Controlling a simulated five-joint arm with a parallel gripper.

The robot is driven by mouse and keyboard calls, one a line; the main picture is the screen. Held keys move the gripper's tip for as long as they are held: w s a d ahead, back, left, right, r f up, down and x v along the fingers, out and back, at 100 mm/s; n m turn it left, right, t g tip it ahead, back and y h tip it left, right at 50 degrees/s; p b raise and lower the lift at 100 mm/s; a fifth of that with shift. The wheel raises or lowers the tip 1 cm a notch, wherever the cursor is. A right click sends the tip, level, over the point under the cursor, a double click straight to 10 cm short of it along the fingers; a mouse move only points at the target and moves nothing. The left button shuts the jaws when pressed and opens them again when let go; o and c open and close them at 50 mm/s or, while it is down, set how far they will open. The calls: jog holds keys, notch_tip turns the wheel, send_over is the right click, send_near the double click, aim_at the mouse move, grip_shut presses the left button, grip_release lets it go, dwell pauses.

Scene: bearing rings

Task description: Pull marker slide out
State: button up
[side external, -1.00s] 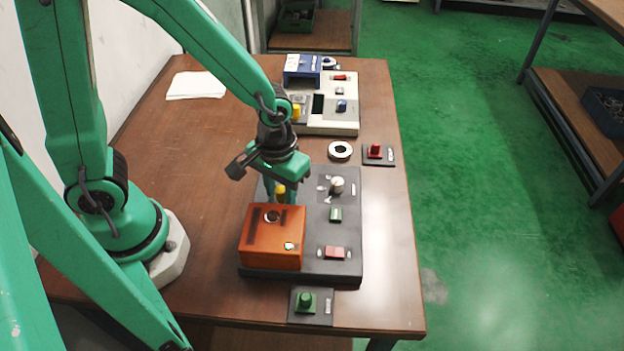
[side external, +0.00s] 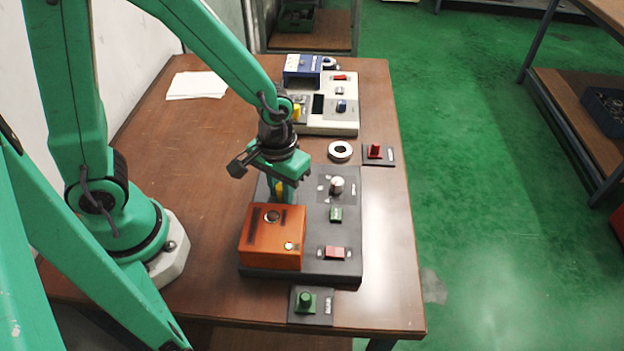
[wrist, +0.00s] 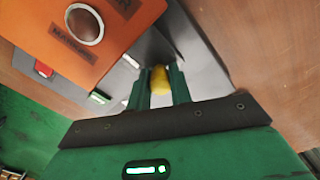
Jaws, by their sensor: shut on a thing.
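An orange box (side external: 272,238) with a ring-shaped opening on top sits on the near left of a dark base plate (side external: 318,268). A yellow knob (side external: 279,188), which looks like the marker slide's handle, stands just behind the box. My gripper (side external: 284,194) reaches down to it from above. In the wrist view the yellow knob (wrist: 160,80) sits between the two green fingers of my gripper (wrist: 158,88), which are shut on it. The orange box (wrist: 75,38) lies close to the upper left of the fingers. The slide's lower part is hidden.
The dark plate also bears a pale knob (side external: 337,185), a green block (side external: 336,215) and a red block (side external: 334,252). A pale panel (side external: 345,118), a ring (side external: 340,150) and a red-knobbed plate (side external: 377,154) lie behind. A green-knobbed plate (side external: 306,304) lies in front.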

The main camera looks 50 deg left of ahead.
jog(key=shift+w+a, duration=3.7)
jog(key=shift+w, duration=0.1)
jog(key=shift+w+a, duration=0.1)
jog(key=shift+a, duration=0.05)
jog(key=shift+o, duration=0.4)
jog(key=shift+a, duration=0.1)
jog(key=o, duration=0.5)
jog(key=shift+o, duration=0.5)
jog(key=shift+r, duration=0.1)
notch_tip(320, 180, up, 7)
